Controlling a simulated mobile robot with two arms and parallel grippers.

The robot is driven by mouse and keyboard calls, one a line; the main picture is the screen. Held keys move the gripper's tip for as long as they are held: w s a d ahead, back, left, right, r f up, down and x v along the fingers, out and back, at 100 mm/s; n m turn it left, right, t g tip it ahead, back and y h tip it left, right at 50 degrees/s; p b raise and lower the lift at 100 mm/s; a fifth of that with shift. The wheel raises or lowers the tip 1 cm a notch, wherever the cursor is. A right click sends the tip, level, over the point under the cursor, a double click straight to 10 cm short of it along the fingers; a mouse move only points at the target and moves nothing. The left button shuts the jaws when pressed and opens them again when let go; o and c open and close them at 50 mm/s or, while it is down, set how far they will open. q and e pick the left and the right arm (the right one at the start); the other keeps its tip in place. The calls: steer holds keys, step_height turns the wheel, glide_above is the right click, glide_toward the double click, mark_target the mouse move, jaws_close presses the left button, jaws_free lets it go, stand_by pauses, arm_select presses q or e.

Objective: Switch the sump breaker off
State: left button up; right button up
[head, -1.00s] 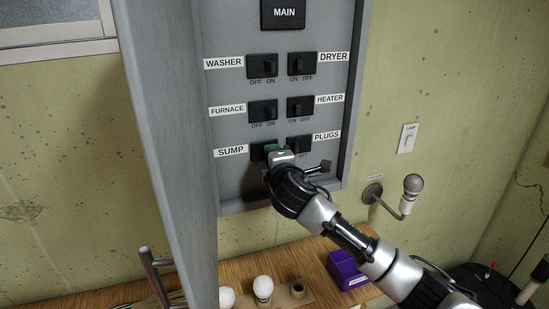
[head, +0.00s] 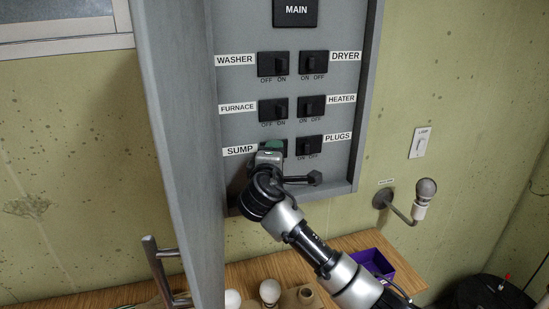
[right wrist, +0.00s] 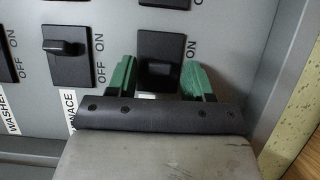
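The sump breaker (head: 266,146) is the lower left breaker on the grey panel, beside its SUMP label (head: 240,150). My right gripper (head: 270,148) is in front of it and hides most of it. In the right wrist view, the green fingertips of my right gripper (right wrist: 159,80) are apart, one on each side of the sump breaker (right wrist: 160,46). Its dark lever (right wrist: 157,74) appears toward the end away from the ON mark. The OFF mark is hidden, and finger contact is unclear. My left gripper is not in view.
The furnace breaker (head: 273,109) is just above, and the plugs breaker (head: 309,146) is close to the right. The open panel door (head: 182,150) stands at the left. Below are a wooden bench (head: 245,278), bulbs and a purple box (head: 372,262). A wall lamp (head: 425,190) is to the right.

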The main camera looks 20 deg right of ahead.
steer(key=b+v, duration=0.3)
steer(key=v, duration=0.8)
steer(key=shift+b, duration=0.4)
steer(key=shift+w, duration=0.1)
